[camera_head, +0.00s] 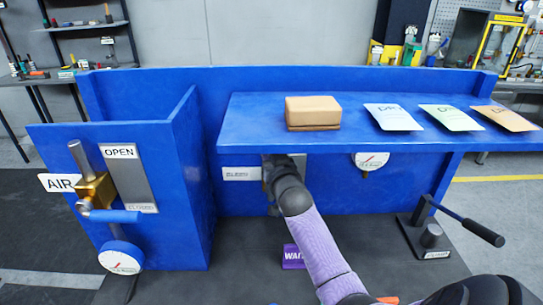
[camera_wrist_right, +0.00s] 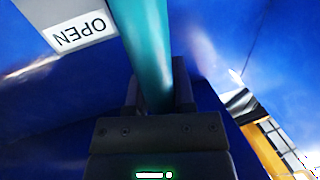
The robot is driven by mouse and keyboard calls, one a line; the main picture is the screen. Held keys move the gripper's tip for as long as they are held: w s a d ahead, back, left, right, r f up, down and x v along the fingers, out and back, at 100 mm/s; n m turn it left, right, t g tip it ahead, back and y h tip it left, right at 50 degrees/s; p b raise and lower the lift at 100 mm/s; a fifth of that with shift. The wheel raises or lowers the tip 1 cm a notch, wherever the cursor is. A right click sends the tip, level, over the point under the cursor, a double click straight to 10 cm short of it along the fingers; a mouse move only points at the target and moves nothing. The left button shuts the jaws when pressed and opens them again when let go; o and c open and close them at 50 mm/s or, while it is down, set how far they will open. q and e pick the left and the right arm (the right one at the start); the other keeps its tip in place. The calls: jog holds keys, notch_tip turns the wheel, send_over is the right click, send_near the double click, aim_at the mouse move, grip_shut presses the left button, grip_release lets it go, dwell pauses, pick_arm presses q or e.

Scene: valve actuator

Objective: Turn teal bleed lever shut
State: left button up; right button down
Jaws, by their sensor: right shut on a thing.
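The teal bleed lever (camera_wrist_right: 150,45) runs down from the top of the right wrist view to between my right gripper's fingers. My right gripper (camera_wrist_right: 158,98) is shut on the lever's lower part. In the head view my right arm reaches under the blue shelf (camera_head: 330,135), and the arm and shelf hide the teal lever there. A plate marked OPEN (camera_wrist_right: 82,35) is at upper left in the wrist view, beside the lever. My left gripper is in neither view.
A brass air valve (camera_head: 97,190) with a blue handle is on the left panel. A brown block (camera_head: 313,111) and several cards (camera_head: 393,117) lie on the shelf. A black pump lever (camera_head: 470,225) sticks out at right. A purple WAIT sign (camera_head: 293,257) stands beside my forearm.

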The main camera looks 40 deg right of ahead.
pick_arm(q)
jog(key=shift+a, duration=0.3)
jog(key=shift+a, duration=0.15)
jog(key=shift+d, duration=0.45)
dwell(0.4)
